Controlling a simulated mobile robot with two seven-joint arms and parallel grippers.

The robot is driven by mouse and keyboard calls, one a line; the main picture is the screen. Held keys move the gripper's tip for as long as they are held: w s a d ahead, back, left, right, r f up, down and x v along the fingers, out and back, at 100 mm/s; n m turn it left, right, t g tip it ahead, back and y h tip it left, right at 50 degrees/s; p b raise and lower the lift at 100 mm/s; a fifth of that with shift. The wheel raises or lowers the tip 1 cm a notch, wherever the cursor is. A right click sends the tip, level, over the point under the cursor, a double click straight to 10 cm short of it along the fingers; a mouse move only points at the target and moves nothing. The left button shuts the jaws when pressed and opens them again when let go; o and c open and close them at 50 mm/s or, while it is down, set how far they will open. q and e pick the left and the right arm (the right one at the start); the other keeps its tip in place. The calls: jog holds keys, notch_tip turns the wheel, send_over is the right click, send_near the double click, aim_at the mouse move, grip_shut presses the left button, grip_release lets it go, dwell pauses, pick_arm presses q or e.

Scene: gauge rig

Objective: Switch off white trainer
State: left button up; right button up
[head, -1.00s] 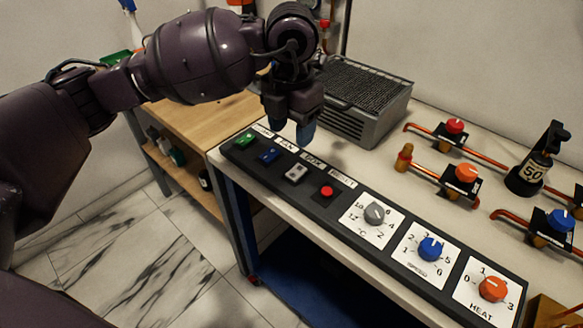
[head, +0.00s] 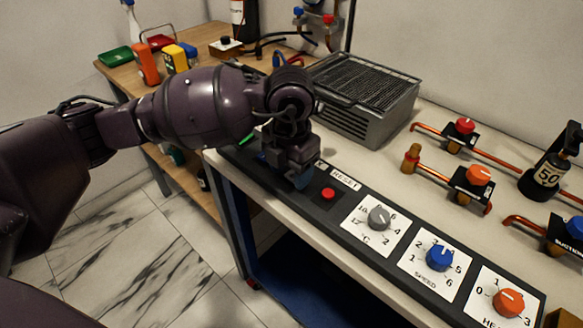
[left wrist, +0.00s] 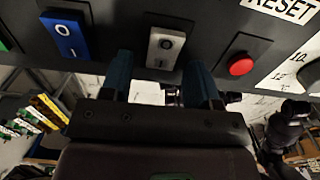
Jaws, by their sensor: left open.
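The white rocker switch (left wrist: 166,48) is set in the black panel (left wrist: 100,18), marked O at one end and I at the other. I cannot tell which end is pressed in. My left gripper (left wrist: 159,64) is open and empty, its blue fingertips either side of the lower part of this switch in the left wrist view. I cannot tell whether they touch the panel. In the head view the left gripper (head: 289,178) is low over the panel and hides the white switch. My right gripper is not in view.
A blue rocker switch (left wrist: 66,34) and a red button (left wrist: 241,64) flank the white switch. Grey (head: 379,218), blue (head: 440,257) and orange (head: 508,302) knobs follow along the panel. A grey grille-topped box (head: 362,98) stands behind the gripper.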

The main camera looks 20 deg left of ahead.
pick_arm(q)
jog(key=c, duration=0.9)
jog(key=shift+w+d+r+g+y+p, duration=0.15)
jog(key=shift+r+g+y+p, duration=0.15)
jog(key=shift+g+p, duration=0.35)
jog(key=shift+w+f+g, duration=0.1)
jog(key=shift+w+g, duration=0.05)
jog(key=shift+g, duration=0.6)
jog(key=o, duration=0.9)
